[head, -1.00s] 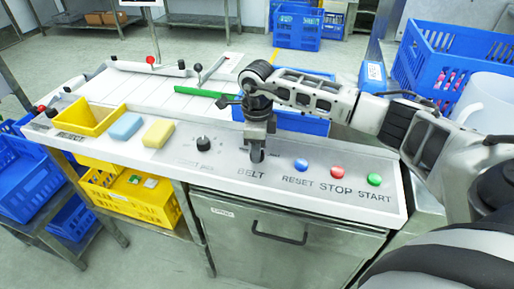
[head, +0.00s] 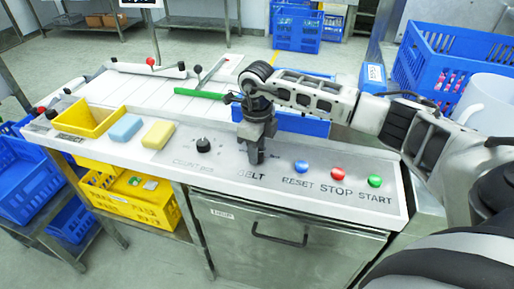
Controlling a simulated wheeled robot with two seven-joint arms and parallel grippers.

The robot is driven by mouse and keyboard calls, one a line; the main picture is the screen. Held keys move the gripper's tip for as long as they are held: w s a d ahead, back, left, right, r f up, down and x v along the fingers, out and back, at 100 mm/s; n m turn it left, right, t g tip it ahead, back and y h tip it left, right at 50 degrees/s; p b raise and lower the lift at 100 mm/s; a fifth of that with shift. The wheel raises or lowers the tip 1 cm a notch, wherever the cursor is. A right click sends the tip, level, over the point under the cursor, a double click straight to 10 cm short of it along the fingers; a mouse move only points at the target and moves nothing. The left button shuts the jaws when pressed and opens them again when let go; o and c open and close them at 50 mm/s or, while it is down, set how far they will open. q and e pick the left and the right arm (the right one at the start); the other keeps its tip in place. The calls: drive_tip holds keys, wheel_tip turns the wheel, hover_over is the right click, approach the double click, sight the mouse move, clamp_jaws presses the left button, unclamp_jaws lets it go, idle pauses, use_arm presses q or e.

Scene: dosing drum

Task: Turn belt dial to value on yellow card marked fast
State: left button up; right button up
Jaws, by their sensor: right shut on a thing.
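My right gripper (head: 256,156) points down over the panel (head: 225,172), just above the printed word BELT. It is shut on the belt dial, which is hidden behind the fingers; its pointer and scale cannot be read. Another black dial (head: 203,144) stands uncovered to the left, above the printed word COUNT. No yellow card marked fast can be made out. My left gripper is not in view.
A blue button (head: 301,166), a red button (head: 338,173) and a green button (head: 375,181) stand right of the gripper. A blue sponge (head: 125,127), a yellow sponge (head: 158,134) and a yellow bin (head: 88,118) sit to the left.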

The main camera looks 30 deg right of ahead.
drive_tip(key=shift+r, duration=0.1)
drive_tip(key=o, duration=1)
drive_tip(key=shift+c, duration=0.2)
wheel_tip(320, 180, up, 16)
drive_tip(key=b, duration=0.1)
